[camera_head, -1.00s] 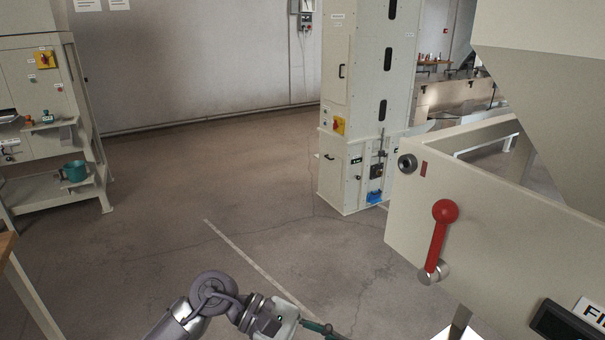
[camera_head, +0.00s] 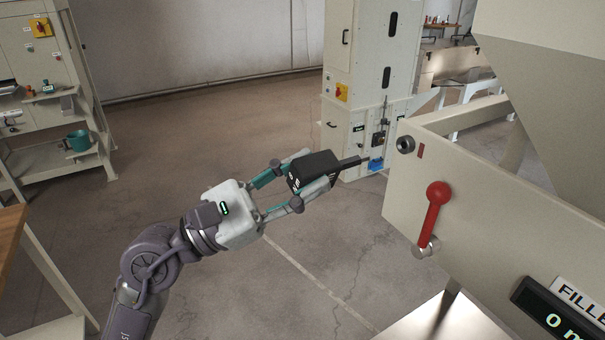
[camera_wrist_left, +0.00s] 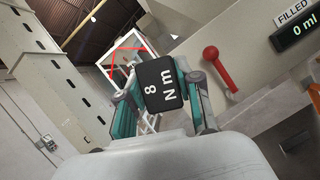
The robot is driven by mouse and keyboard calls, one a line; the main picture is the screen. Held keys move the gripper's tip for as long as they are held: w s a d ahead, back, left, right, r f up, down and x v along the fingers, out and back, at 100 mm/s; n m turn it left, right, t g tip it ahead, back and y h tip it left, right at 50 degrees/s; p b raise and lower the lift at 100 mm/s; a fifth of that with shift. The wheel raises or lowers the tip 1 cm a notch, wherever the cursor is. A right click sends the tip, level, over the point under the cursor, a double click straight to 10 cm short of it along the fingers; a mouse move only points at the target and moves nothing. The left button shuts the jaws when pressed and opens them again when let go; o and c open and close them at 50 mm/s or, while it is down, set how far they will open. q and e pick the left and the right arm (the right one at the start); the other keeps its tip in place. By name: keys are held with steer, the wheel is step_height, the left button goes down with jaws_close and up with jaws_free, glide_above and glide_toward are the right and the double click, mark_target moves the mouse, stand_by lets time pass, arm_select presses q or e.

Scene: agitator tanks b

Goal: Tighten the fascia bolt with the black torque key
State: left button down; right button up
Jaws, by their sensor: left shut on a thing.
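The black torque key (camera_head: 311,167) is held between the fingers of my left gripper (camera_head: 314,170). Its dark shaft points right toward the fascia, with a visible gap between its tip and the bolt. In the left wrist view the key's face (camera_wrist_left: 160,83) reads "8 N m" between the two teal-and-grey fingers. The fascia bolt (camera_head: 405,144) is a round dark-socketed head near the upper left corner of the cream fascia panel (camera_head: 465,205). A small red mark (camera_head: 421,151) sits just right of it. My right gripper is not in view.
A red-knobbed lever (camera_head: 432,215) sticks out of the fascia below the bolt. A "FILLED" display (camera_head: 560,322) is at lower right. A tall cream cabinet (camera_head: 360,80) stands behind. A shelf unit (camera_head: 50,90) and table edge (camera_head: 12,235) are at left. Open floor lies between.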

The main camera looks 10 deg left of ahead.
mark_target(352, 159)
arm_select(q)
steer(key=shift+s, duration=0.1)
steer(key=shift+r, duration=0.1)
steer(key=shift+w+d, duration=0.45)
steer(key=shift+d, duration=0.05)
steer(key=shift+w+d+p, duration=0.2)
steer(key=shift+w+d, duration=0.4)
steer(key=shift+d, duration=0.3)
steer(key=shift+w+d+p, duration=0.2)
steer(key=shift+w+d, duration=0.4)
steer(key=shift+d, duration=0.25)
steer(key=shift+w+d, duration=0.1)
steer(key=shift+d, duration=0.05)
steer(key=shift+w+d, duration=0.55)
steer(key=shift+d, duration=0.2)
stand_by(0.4)
